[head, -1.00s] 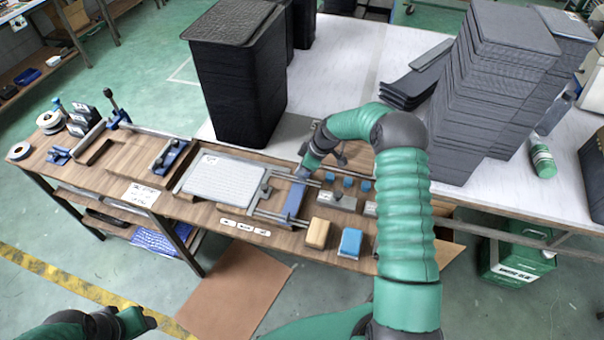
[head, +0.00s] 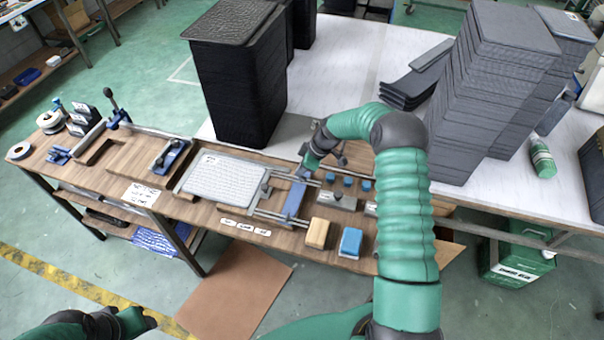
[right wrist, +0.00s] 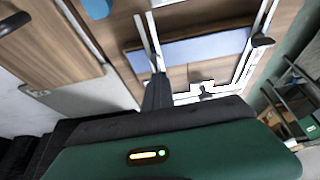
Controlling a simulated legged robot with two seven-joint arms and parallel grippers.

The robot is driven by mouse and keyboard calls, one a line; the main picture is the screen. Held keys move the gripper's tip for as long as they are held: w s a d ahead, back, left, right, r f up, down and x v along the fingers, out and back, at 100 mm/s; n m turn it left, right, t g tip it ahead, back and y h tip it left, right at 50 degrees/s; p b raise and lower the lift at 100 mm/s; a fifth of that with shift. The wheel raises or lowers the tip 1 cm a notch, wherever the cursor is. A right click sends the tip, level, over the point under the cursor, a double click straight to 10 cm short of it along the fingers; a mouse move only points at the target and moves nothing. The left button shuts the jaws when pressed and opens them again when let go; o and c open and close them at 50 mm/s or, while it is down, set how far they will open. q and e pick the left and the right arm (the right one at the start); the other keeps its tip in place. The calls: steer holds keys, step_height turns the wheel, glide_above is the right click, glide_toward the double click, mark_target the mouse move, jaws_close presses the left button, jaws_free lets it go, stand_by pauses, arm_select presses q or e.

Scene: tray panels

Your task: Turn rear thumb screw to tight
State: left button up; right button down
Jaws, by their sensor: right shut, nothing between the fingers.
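The clamp fixture on the wooden bench has metal rails and a blue bar (head: 295,200), which also shows in the right wrist view (right wrist: 205,48). A dark-knobbed screw (head: 265,188) stands at the fixture's left side; a dark knob (right wrist: 263,41) shows at the upper right of the wrist view. My right gripper (head: 303,177) is at the fixture's rear end, pointing down. Its fingers (right wrist: 157,92) are shut and empty, close to a rail end. I cannot tell whether they touch it. The rear thumb screw is not clearly visible there. My left gripper (head: 148,318) is low at the left, away from the bench.
A panel with a white sheet (head: 222,181) lies left of the fixture. A tan block (head: 317,232) and a blue block (head: 350,242) stand to its right. Tall black tray stacks (head: 238,85) and grey stacks (head: 490,90) stand on the white table behind.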

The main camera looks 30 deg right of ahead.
steer(key=c, duration=2)
jaws_free()
steer(key=shift+s+d+f, duration=0.1)
steer(key=shift+s+f, duration=0.65)
steer(key=shift+f, duration=0.25)
steer(key=shift+c, duration=0.2)
steer(key=shift+o, duration=1.2)
steer(key=shift+w+d+r, duration=0.15)
steer(key=shift+w+r, duration=0.3)
steer(key=shift+w, duration=0.05)
steer(key=shift+o, duration=1)
steer(key=shift+d+r, duration=0.1)
steer(key=shift+r, duration=0.05)
steer(key=shift+d+r+p, duration=0.15)
steer(key=shift+r+p, duration=0.1)
steer(key=shift+p, duration=0.1)
steer(key=shift+w+d+r+p, duration=0.4)
steer(key=shift+d+r+p, duration=0.3)
steer(key=shift+d, duration=0.05)
arm_select(q)
step_height(320, 180, up, 11)
steer(key=d+p, duration=0.1)
steer(key=p, duration=0.8)
steer(key=shift+w+p, duration=0.3)
steer(key=shift+w, duration=0.15)
arm_select(e)
steer(key=a+v, duration=0.1)
steer(key=v, duration=1.6)
